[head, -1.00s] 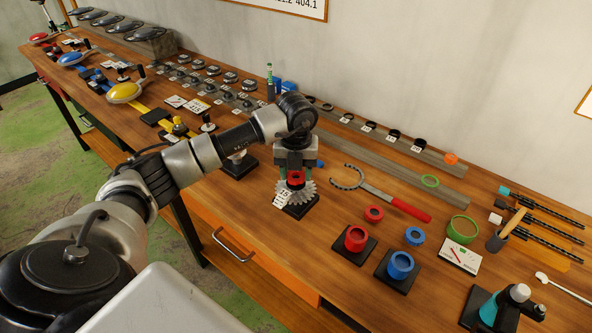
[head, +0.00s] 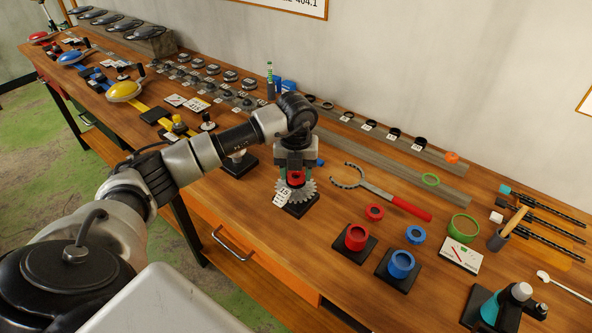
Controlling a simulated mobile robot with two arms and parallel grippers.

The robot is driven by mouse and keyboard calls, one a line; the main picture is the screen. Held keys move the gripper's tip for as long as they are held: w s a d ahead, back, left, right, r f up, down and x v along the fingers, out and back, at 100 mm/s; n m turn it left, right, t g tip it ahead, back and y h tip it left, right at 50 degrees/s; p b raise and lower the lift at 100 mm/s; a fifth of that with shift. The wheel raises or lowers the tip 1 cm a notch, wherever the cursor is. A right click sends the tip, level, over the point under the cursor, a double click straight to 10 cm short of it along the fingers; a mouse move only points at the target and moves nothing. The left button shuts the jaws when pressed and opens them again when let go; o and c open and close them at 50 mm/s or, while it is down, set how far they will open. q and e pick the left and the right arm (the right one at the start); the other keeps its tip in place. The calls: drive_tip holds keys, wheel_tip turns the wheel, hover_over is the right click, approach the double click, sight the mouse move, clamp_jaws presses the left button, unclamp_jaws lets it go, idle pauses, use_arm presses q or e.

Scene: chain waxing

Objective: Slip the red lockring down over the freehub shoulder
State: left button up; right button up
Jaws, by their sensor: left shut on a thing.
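My left gripper (head: 296,172) points straight down in the head view and is shut on a red lockring (head: 296,178). The lockring is right above or at the top of a toothed silver cog stack (head: 309,190) on a black base (head: 301,210). The freehub shoulder is hidden behind the lockring and the fingers, so I cannot tell whether the ring touches it. A white tag marked 15 (head: 283,197) hangs at the front of the cogs. My right gripper is not in view.
A wooden rail (head: 400,166) runs behind. Bare wood lies in front of the cogs.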

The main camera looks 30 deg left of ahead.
sight(296, 175)
use_arm(q)
drive_tip(key=o, duration=1)
wheel_tip(296, 175, up, 11)
drive_tip(key=shift+f+b, duration=0.1)
drive_tip(key=shift+b, duration=1.15)
